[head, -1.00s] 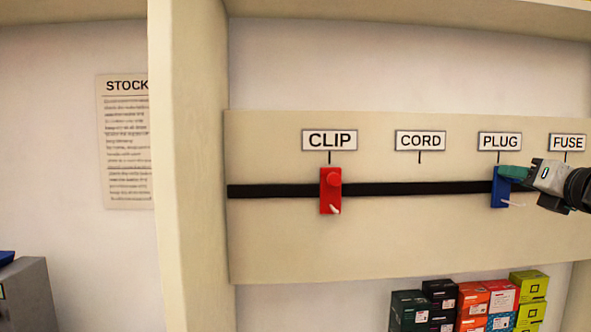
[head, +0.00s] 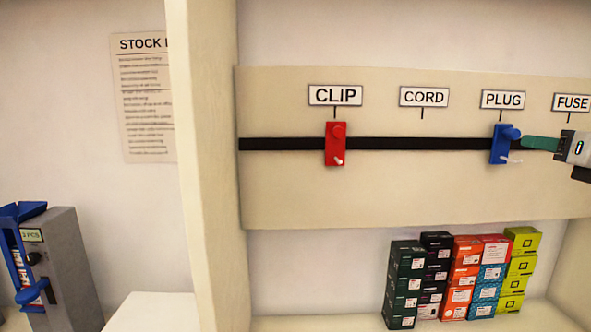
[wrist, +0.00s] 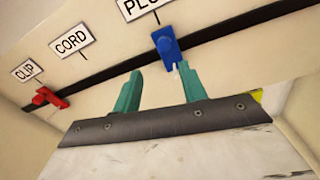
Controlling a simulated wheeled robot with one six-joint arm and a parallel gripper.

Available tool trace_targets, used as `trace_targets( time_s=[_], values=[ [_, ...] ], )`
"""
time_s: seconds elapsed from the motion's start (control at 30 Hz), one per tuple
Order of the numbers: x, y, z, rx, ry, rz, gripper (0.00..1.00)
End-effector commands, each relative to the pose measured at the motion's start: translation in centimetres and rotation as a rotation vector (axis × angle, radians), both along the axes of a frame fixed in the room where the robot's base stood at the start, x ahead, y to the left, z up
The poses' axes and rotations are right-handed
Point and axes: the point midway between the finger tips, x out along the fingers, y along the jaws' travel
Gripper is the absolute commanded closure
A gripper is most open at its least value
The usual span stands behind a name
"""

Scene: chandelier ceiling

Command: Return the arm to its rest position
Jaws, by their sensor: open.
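My gripper (head: 541,143) is at the right edge of the head view, its green fingers pointing left toward the blue block under the PLUG label. In the wrist view my gripper (wrist: 158,92) shows two green fingers spread apart with nothing between them. The blue block (head: 499,144) hangs on the black rail, with a knob and a small white peg; in the wrist view the blue block (wrist: 166,45) lies beyond the fingertips. A gap shows between fingers and block. Most of my arm is out of the head view.
A red block (head: 335,144) hangs under the CLIP label (head: 335,95). No block shows under the CORD label (head: 424,97). Stacked coloured boxes (head: 461,275) stand on the shelf below the panel. A grey dispenser (head: 62,265) with blue parts stands at lower left. A shelf upright (head: 205,170) divides the scene.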

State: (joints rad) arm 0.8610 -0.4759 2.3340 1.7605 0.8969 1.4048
Motion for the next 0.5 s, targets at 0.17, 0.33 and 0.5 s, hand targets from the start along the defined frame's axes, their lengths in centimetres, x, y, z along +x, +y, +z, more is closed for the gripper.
trace_targets(
  time_s=[0.17,0.33,0.5],
  values=[
    [-1.2,4.3,-5.9,-0.540,0.188,0.243,0.58],
    [-4.6,11.4,-13.0,-1.132,0.289,0.717,0.58],
    [-10.9,16.3,-19.3,-1.691,0.227,1.326,0.58]
  ],
)
